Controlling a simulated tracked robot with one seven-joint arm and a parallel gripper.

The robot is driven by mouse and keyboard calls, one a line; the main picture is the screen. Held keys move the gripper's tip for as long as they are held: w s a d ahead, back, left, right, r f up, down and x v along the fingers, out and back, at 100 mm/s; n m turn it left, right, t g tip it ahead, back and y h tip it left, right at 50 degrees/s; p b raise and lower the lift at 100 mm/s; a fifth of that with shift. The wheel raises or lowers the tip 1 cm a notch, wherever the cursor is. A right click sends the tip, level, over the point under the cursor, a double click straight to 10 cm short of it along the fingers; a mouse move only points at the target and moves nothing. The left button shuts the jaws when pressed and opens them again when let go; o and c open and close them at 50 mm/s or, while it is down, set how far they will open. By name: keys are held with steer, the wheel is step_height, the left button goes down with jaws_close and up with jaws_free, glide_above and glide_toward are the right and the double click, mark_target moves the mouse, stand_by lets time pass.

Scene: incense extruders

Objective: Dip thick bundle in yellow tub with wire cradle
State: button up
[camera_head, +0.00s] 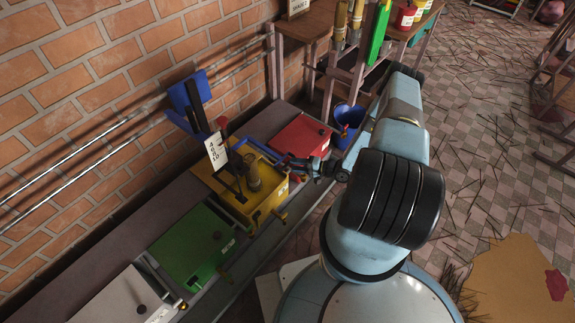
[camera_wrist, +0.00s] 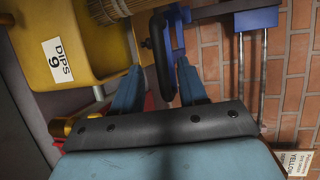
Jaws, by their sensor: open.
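The yellow tub (camera_head: 268,208) is open in the row of tubs along the wall. The thick bundle (camera_head: 254,172) stands upright at it, a tan cylinder of sticks; its lower end is hidden. Dark bars, possibly the wire cradle, show beside the bundle, but I cannot make out their shape. In the wrist view, the tub (camera_wrist: 85,62) carries a "DIPS 9" label and the bundle (camera_wrist: 112,10) is at the top edge. My gripper (camera_wrist: 157,70) is open; a black handle (camera_wrist: 161,62) lies between its fingers, contact unclear. In the head view my gripper (camera_head: 308,168) is right of the tub.
A blue carriage (camera_head: 188,100) rides on wall rails (camera_head: 85,158) behind the tub. A white number card (camera_head: 217,151) stands near it. Red (camera_head: 300,136), green (camera_head: 190,243) and grey (camera_head: 122,298) lidded tubs flank it. A blue bucket (camera_head: 349,117) is at the right.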

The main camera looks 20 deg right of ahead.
mark_target(288, 165)
steer(key=shift+x, duration=2.15)
steer(key=shift+c, duration=0.4)
jaws_close()
steer(key=shift+f, duration=0.1)
